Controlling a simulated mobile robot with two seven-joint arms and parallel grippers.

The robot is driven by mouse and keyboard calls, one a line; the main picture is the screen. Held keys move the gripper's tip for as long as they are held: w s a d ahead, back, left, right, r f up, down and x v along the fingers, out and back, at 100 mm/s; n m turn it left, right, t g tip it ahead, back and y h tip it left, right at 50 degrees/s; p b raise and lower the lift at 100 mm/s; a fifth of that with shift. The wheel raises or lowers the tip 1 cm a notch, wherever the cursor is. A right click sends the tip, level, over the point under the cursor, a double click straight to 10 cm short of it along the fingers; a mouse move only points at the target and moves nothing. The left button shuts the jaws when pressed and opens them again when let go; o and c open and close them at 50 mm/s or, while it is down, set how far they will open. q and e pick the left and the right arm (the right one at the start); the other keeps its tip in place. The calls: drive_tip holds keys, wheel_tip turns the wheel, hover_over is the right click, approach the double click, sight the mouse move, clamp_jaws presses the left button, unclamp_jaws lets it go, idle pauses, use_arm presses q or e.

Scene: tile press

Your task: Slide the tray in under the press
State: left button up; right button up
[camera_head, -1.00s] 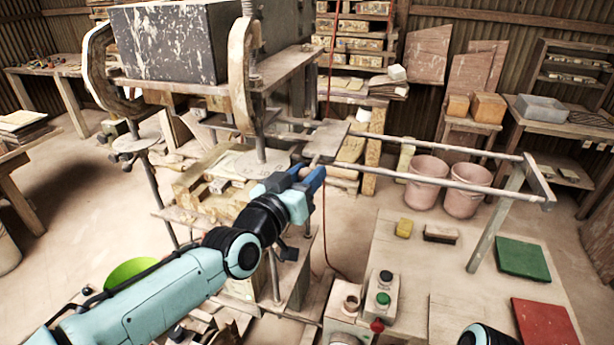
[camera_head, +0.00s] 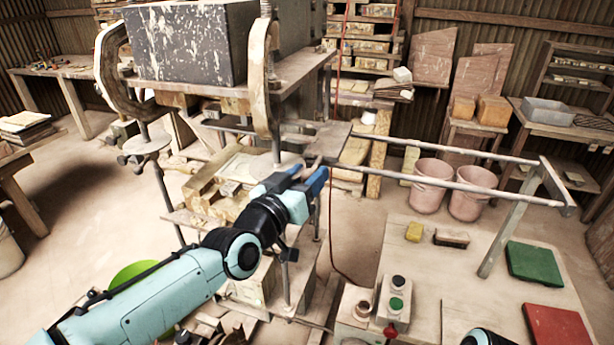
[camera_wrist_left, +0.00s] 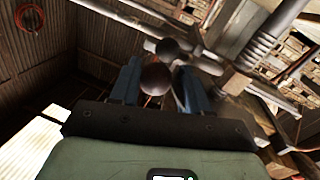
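The tray (camera_head: 327,138) is a flat grey-brown plate on two long rails in the head view. It sits at the press end of the rails, and its left part is hidden by the press frame. The press has a dark speckled block (camera_head: 185,47) above, held by two curved clamps. My left gripper (camera_head: 309,180) is at the tray's near side, beside the front press post. In the left wrist view its blue fingers (camera_wrist_left: 160,88) stand on both sides of a brown round knob (camera_wrist_left: 155,78) and appear closed on it. My right gripper is out of view.
The rails (camera_head: 460,184) run right to a tall end frame (camera_head: 520,215) and are bare there. Two pink buckets (camera_head: 430,185) stand behind the rails.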

use_arm(q)
drive_tip(key=b+v, duration=0.5)
drive_tip(key=v, duration=0.8)
drive_tip(key=shift+s+b, duration=0.2)
drive_tip(key=shift+b, duration=0.1)
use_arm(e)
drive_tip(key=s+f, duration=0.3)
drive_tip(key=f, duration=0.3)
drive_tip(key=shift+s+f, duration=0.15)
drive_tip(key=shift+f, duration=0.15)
use_arm(q)
drive_tip(key=shift+a, duration=0.1)
